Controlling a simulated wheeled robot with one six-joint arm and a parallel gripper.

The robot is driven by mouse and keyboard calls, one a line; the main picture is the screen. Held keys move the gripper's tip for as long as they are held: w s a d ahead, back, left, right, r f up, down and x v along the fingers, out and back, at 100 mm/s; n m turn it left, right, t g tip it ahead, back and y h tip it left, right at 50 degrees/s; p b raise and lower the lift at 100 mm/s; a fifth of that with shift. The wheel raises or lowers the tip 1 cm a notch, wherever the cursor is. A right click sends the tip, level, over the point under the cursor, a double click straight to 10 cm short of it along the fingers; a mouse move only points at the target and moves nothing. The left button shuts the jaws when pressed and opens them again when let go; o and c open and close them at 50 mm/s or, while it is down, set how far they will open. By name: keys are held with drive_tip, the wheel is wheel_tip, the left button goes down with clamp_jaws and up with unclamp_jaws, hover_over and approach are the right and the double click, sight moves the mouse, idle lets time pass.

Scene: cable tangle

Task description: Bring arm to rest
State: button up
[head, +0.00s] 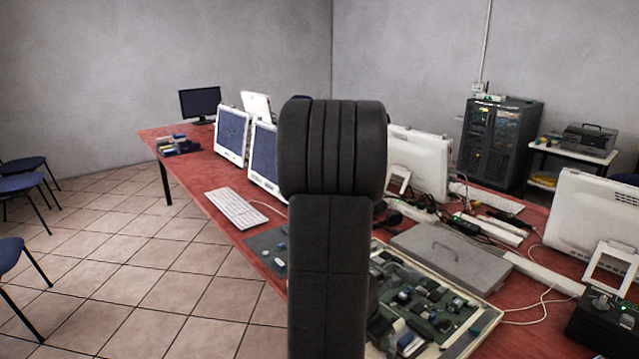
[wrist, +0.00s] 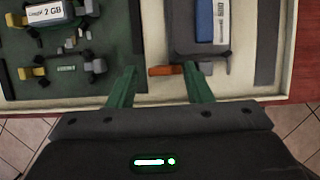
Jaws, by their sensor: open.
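My gripper (wrist: 161,88) is open and shows in the wrist view, its two green fingers apart over the near edge of an open tray of electronics (wrist: 276,100). A small orange-brown piece (wrist: 166,70) lies between and beyond the fingertips; I see no contact with it. In the head view my dark arm stands upright in the middle and hides part of the table; the gripper itself is hidden there. The same kind of tray (head: 478,340) with green boards shows right of my arm.
The red table (head: 190,170) carries monitors (head: 232,135), a white keyboard (head: 235,209), a grey case (head: 450,256) and loose cables. A black rack (head: 498,140) stands behind. Blue chairs (head: 20,183) are at the left. The tiled floor (head: 150,270) left of the table is clear.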

drive_tip(key=shift+r, duration=0.15)
